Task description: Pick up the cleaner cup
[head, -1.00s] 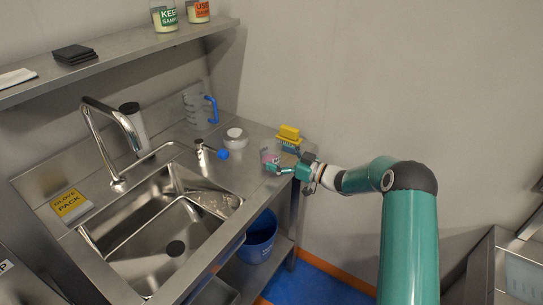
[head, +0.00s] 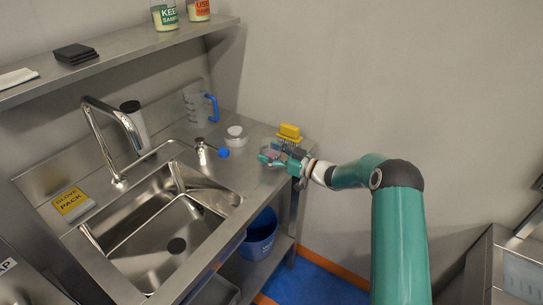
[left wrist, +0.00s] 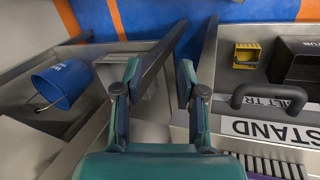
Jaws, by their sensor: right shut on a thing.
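The cleaner cup (head: 273,153), small and pinkish, is at the right end of the steel sink counter in the head view. My right gripper (head: 268,157) is shut on it, and its fingers hide most of the cup. I cannot tell whether the cup touches the counter. My left gripper (left wrist: 160,70) is open and empty in the left wrist view, over steel furniture and away from the cup. It does not show in the head view.
A yellow brush (head: 289,133) stands just behind the right gripper. A white tub (head: 235,135), a blue-handled jug (head: 195,105) and a small steel bottle with a blue knob (head: 223,153) are to its left. A blue bucket (head: 259,235) is below.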

